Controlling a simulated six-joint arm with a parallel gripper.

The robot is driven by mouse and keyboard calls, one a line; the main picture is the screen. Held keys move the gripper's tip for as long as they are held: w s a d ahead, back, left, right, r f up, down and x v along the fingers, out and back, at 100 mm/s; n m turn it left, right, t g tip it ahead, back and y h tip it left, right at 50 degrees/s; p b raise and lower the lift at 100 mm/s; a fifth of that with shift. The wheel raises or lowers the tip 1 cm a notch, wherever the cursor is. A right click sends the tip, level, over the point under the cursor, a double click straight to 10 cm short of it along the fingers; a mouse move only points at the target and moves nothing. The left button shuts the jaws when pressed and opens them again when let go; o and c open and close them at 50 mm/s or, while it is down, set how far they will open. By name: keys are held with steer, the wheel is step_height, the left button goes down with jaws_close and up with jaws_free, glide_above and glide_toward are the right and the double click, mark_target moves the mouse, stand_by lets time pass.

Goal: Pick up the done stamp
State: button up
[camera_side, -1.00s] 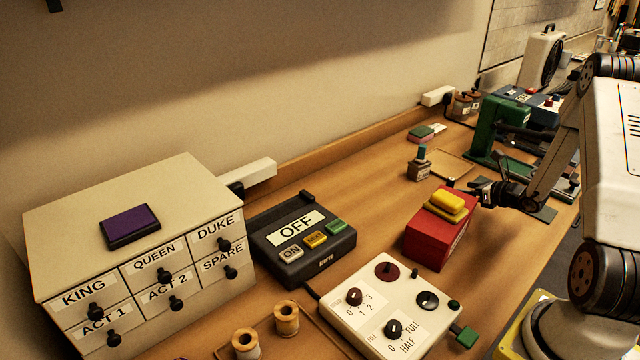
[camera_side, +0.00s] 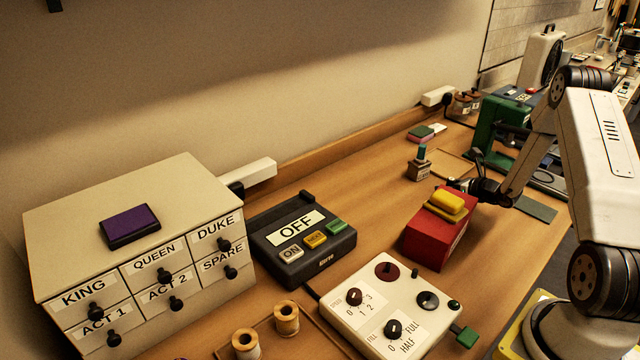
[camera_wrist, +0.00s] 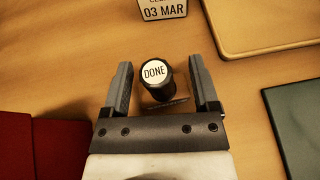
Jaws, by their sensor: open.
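The done stamp (camera_wrist: 155,74) shows in the wrist view as a dark upright cylinder with a white round top that reads DONE. It stands on the wooden table. My gripper (camera_wrist: 163,80) is open, with one finger on each side of the stamp and a gap visible on both sides. In the side view my gripper (camera_side: 462,185) is low behind the red box, and the stamp cannot be made out there.
The red box (camera_side: 424,246) with a yellow top stands close beside my gripper. A date block (camera_wrist: 163,9) stands beyond the stamp. A tan tray (camera_wrist: 213,45) and a dark green mat (camera_wrist: 278,128) lie to the right in the wrist view.

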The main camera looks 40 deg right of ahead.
steer(key=shift+x, duration=0.75)
jaws_close()
